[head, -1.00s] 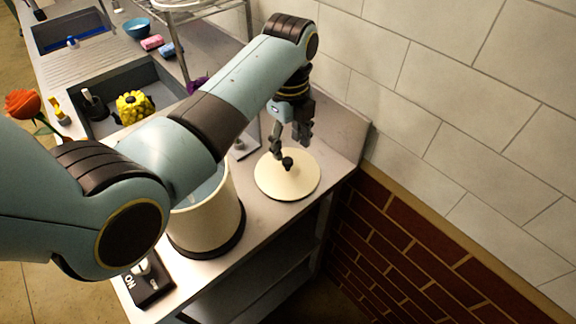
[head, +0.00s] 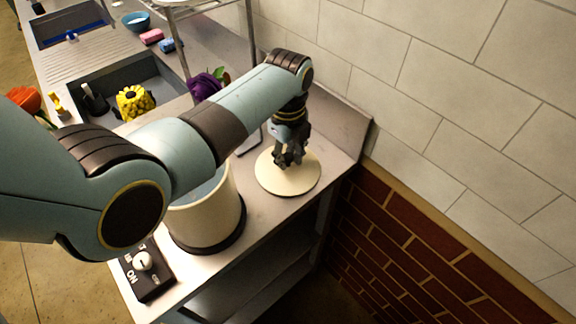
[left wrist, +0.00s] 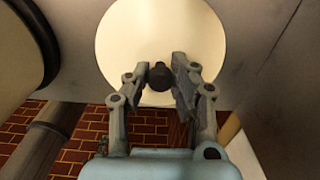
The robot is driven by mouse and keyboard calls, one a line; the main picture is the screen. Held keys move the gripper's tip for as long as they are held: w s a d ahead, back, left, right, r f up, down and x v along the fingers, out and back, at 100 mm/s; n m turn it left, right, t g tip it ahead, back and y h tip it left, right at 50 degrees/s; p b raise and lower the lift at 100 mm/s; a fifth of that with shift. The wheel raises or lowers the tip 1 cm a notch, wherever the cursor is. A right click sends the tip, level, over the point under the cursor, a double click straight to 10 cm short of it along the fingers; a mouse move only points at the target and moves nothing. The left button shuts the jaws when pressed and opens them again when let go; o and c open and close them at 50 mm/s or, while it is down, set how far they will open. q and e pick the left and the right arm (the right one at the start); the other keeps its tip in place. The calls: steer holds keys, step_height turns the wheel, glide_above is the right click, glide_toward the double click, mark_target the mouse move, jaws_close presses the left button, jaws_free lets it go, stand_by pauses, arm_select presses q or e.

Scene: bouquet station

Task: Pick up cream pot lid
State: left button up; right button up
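The cream pot lid (head: 298,183) lies flat on the metal counter, to the right of the cream pot (head: 207,217). My left gripper (head: 287,163) is directly over the lid and hides its dark knob in the head view. In the left wrist view the knob (left wrist: 160,76) sits between the two fingertips of my left gripper (left wrist: 160,80). The fingers stand apart on either side of the knob, with small gaps. The cream lid also fills the upper middle of that view (left wrist: 160,30). My right gripper is not in view.
A black control box with a knob (head: 147,271) sits at the counter's front edge beside the pot. A tiled wall (head: 440,100) closes off the right. A sink with a yellow flower (head: 134,102), a purple flower (head: 204,86) and a rack lie farther back.

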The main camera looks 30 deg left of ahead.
arm_select(q)
jaws_close()
